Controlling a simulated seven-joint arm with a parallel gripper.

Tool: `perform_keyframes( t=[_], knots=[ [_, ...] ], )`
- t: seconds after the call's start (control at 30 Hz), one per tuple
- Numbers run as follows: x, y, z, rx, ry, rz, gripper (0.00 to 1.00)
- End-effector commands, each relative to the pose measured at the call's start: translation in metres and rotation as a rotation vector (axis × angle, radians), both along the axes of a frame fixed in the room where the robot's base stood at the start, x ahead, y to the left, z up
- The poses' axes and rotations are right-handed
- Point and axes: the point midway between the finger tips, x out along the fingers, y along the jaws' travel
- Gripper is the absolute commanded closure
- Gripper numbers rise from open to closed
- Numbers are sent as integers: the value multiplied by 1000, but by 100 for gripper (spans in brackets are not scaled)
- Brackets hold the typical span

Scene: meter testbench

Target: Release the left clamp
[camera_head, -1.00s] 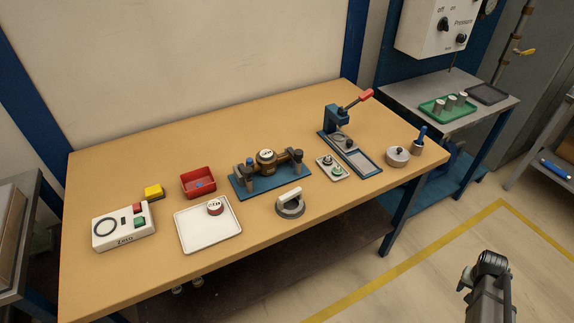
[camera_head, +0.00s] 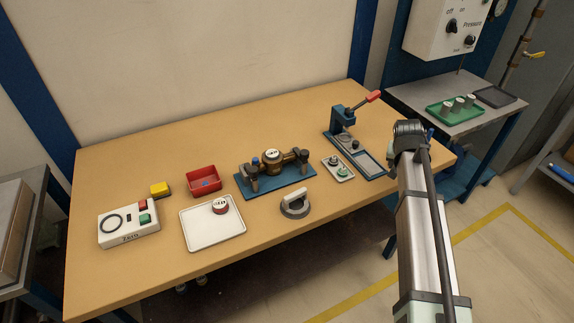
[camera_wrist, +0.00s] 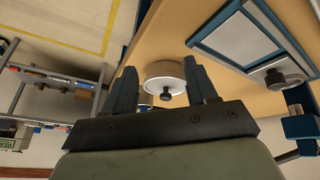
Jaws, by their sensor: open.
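A brass meter (camera_head: 272,159) with a white dial lies on a blue base plate (camera_head: 282,181) in the middle of the table. The left clamp (camera_head: 254,174) is a dark post with a blue top at the meter's left end. The right clamp (camera_head: 304,160) is at its right end. The clamps are too small to tell how tightly they hold. My gripper (camera_wrist: 160,66) is open and empty in the wrist view. In the head view my arm reaches over the table's right end, well right of the meter, and hides the fingers. The wrist view does not show the clamps.
A round pale pot with a dark knob (camera_wrist: 166,78) shows between my fingers in the wrist view. A press (camera_head: 342,125) with a red-tipped lever stands right of the meter. A grey handled puck (camera_head: 295,207) and white tray (camera_head: 212,237) are in front. A red bin (camera_head: 203,190) is left.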

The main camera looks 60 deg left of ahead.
Motion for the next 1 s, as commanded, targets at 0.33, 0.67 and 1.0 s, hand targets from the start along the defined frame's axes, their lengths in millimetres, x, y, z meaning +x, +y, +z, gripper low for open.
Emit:
perform_keyframes(
  t=[0.33,0.67,1.0],
  knots=[
    [-157,80,59,24,40,45,43],
    [-310,118,112,38,77,75,43],
    [-446,123,157,47,110,99,43]
  ],
)
